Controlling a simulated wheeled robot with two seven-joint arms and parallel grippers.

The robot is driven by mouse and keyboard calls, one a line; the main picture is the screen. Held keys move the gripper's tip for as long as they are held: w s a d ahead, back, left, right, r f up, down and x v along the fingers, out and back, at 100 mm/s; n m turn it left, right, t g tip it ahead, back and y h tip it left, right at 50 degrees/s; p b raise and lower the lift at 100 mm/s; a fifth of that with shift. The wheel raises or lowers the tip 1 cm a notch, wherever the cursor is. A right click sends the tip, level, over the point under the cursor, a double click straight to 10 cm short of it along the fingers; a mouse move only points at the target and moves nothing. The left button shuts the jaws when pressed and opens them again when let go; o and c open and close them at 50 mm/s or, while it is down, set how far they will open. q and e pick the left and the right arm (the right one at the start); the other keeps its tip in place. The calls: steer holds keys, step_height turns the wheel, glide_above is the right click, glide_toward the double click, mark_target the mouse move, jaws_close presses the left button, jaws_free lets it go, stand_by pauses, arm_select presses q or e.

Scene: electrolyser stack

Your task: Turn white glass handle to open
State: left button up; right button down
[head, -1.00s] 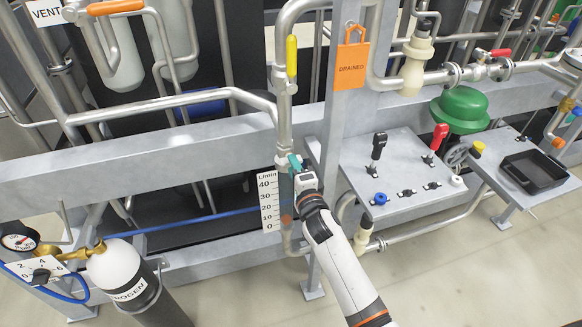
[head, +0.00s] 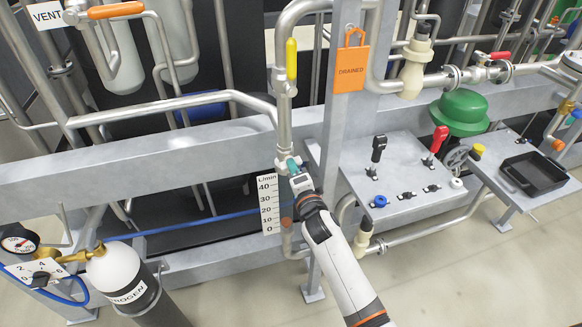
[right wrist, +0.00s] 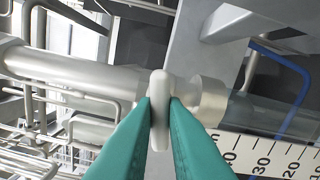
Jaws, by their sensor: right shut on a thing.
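The white handle (right wrist: 159,112) is a small rounded bar that stands upright in the right wrist view, across a metal pipe fitting. The teal fingertips of my right gripper (right wrist: 160,118) are on both sides of it and shut on it. In the head view my right gripper (head: 291,167) is at the vertical pipe, just above the flow glass, and hides most of the handle. The L/min scale plate (head: 268,204) is beside the glass, and also shows in the right wrist view (right wrist: 265,155). My left gripper is not in view.
A grey beam (head: 130,165) runs behind the pipe. An upright post with an orange DRAINED tag (head: 350,65) stands just to the right. A panel with black and red levers (head: 405,185) is further right. A nitrogen bottle (head: 117,272) stands at lower left.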

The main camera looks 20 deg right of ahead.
steer(key=shift+n, duration=1)
steer(key=n, duration=0.4)
steer(key=shift+n, duration=0.3)
steer(key=shift+f+n, duration=0.1)
steer(key=shift+n, duration=2.2)
